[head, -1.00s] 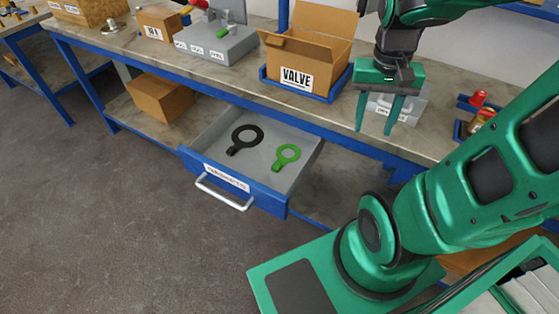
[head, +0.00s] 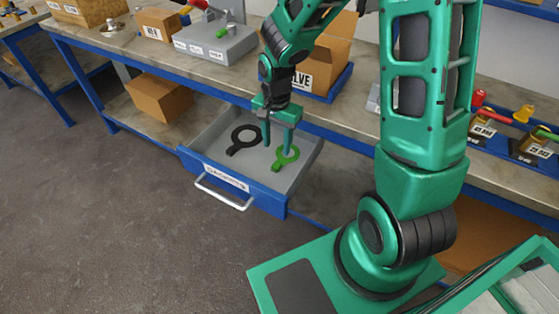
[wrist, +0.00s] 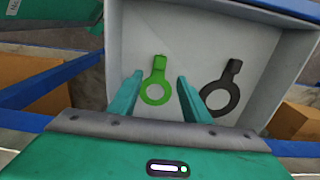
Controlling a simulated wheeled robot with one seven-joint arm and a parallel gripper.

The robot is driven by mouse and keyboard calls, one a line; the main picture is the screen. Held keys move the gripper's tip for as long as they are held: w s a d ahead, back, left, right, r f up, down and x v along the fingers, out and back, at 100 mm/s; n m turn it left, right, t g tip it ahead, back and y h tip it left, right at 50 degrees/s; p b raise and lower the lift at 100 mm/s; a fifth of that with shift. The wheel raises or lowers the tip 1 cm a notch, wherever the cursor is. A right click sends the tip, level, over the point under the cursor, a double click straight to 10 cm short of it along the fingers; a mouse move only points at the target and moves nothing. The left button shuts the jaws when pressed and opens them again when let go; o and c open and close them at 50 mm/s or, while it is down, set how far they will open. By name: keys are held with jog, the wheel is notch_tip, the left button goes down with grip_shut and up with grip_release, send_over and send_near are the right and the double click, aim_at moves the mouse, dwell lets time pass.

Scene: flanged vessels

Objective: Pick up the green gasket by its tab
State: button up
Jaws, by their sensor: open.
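The green gasket (head: 287,156) is a flat ring with a short tab. It lies in the open drawer (head: 301,180), and its tab points toward the drawer's front. The wrist view shows the whole gasket (wrist: 157,82), ring nearer to me and tab farther away. My gripper (head: 277,150) is open and empty above the drawer. In the wrist view its two fingers (wrist: 158,84) appear on either side of the gasket, apart from it. I cannot tell the exact height of the fingertips above it.
A black gasket (head: 243,138) with a tab lies beside the green one, also seen in the wrist view (wrist: 221,94). The drawer's walls surround both. The bench top (head: 150,55) overhangs behind, with a VALVE box (head: 330,57) on it.

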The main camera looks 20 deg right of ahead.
aim_at(277, 164)
jog(key=shift+d+f, duration=0.1)
jog(key=shift+f, duration=4.15)
jog(key=shift+c, duration=0.6)
jog(key=c, duration=0.9)
